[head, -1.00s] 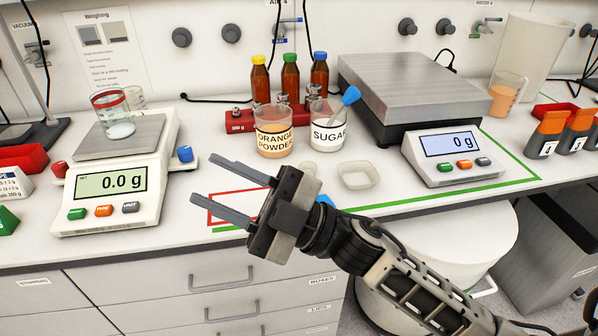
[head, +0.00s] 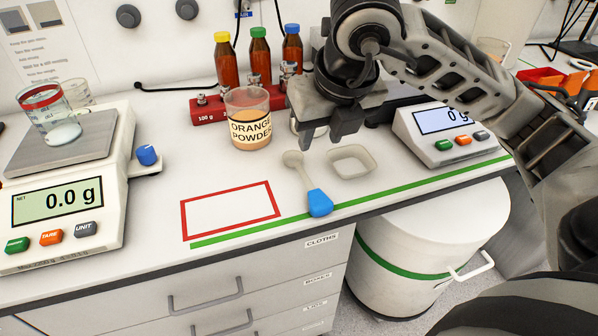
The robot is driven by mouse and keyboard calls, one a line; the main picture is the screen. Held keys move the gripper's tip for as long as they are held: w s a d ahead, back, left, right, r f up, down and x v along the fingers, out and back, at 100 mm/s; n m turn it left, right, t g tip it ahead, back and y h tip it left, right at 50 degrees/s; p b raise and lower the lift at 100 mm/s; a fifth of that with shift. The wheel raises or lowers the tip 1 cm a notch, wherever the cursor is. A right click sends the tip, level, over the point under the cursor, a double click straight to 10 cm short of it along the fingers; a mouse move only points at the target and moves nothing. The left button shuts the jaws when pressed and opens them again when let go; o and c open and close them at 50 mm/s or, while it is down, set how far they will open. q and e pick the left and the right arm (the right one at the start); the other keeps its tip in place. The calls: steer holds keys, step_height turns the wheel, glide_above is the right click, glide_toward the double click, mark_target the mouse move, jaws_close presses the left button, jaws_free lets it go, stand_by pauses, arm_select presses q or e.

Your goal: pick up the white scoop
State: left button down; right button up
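A white scoop with a blue handle end (head: 306,182) lies on the bench, its bowl toward the back and its blue end near the green line at the front. My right gripper (head: 322,138) points down just behind and above the scoop's bowl. Its two fingers are apart with nothing seen between them. It looks clear of the scoop, though its exact height is hard to tell. The gripper hides the sugar beaker. My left gripper is not in view.
A small white dish (head: 352,161) lies right of the scoop. The orange powder beaker (head: 249,118) stands behind it to the left. A scale (head: 62,200) reading 0.0 g is at left. The red rectangle (head: 231,212) is empty. A second scale (head: 450,128) is at right.

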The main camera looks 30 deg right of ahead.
glide_above(306, 177)
steer(key=s, duration=0.2)
steer(key=f, duration=0.5)
steer(key=shift+w+d+f, duration=0.2)
steer(key=f, duration=0.3)
steer(key=w+f+p, duration=0.1)
steer(key=shift+a+f, duration=0.15)
steer(key=shift+a, duration=0.15)
steer(key=shift+w+f, duration=0.15)
steer(key=shift+f, duration=0.25)
steer(key=shift+f+b, duration=0.15)
steer(key=shift+b, duration=0.25)
jaws_close()
